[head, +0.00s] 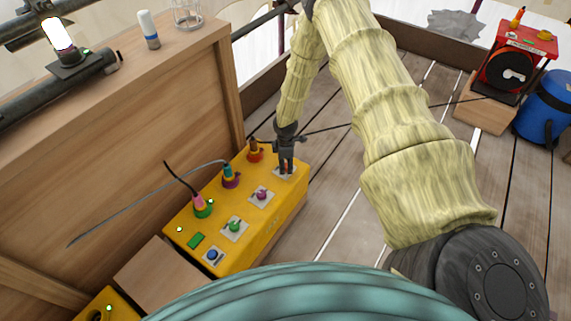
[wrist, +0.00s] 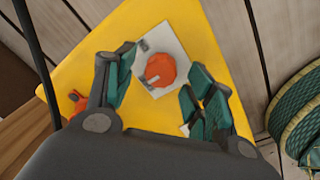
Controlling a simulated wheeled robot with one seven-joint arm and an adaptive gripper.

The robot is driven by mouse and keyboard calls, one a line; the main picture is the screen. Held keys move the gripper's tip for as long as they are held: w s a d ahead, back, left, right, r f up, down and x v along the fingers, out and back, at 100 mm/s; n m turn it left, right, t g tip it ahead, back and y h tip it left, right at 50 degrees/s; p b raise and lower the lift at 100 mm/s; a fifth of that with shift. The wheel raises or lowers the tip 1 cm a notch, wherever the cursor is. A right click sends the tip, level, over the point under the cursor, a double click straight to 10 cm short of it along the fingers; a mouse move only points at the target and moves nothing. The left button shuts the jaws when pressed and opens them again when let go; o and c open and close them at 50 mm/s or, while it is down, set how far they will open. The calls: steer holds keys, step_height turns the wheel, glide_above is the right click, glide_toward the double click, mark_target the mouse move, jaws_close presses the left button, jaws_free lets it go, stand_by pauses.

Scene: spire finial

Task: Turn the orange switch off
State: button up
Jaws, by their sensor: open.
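The orange switch (wrist: 160,70) is a round knob on a pale square plate (wrist: 172,42), near one end of the yellow control box. In the wrist view it lies between my open gripper fingers (wrist: 155,90), with a gap visible on both sides. In the head view my gripper (head: 286,166) points down over the far end of the yellow box (head: 240,248). There it hides most of the switch; only a bit of the plate and orange shows beneath. I cannot tell the fingers' height above the knob.
The box also carries a purple knob (head: 262,195), a green knob (head: 234,225), a blue button (head: 212,255) and several cable plugs, including an orange one (head: 254,151). A wooden panel (head: 130,125) stands at left. Plank floor is open at right, before a red machine (head: 511,68) and blue barrel (head: 545,105).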

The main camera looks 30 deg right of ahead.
step_height(320, 180, up, 11)
steer(key=shift+s, duration=0.2)
stand_by(0.4)
steer(key=shift+a+f, duration=0.1)
steer(key=shift+a, duration=0.05)
